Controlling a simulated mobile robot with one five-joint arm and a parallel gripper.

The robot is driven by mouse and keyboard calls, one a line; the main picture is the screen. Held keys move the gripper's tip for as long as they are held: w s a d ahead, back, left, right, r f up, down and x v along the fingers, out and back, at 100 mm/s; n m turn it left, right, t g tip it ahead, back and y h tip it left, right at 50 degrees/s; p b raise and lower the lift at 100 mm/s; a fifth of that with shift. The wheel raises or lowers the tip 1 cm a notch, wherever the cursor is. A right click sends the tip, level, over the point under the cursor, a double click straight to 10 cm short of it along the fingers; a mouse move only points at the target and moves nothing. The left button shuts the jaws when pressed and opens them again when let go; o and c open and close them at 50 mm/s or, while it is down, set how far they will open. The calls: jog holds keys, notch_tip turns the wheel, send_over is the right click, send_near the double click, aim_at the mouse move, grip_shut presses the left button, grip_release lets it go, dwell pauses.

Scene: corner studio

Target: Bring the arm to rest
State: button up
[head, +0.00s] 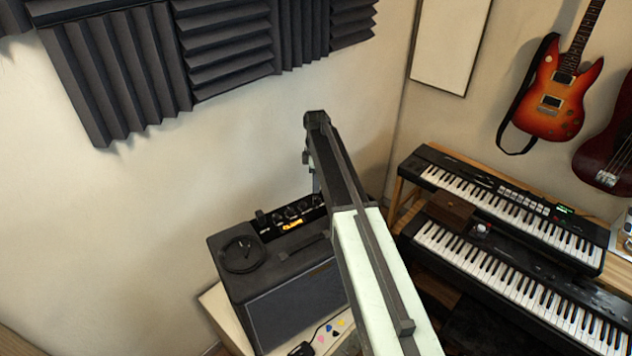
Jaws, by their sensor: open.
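My arm rises from the bottom edge of the head view, a pale link with a dark upper part, up to a dark joint near the middle. Past that joint only a short dark piece shows, pointing down along the arm's left side. My gripper cannot be made out; the arm itself may hide it. Nothing held can be seen.
Two stacked keyboards (490,205) fill the right. Guitars (555,100) hang on the right wall. Foam panels (115,75) line the left wall, bare below.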

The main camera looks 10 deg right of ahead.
jog(key=shift+r, duration=0.6)
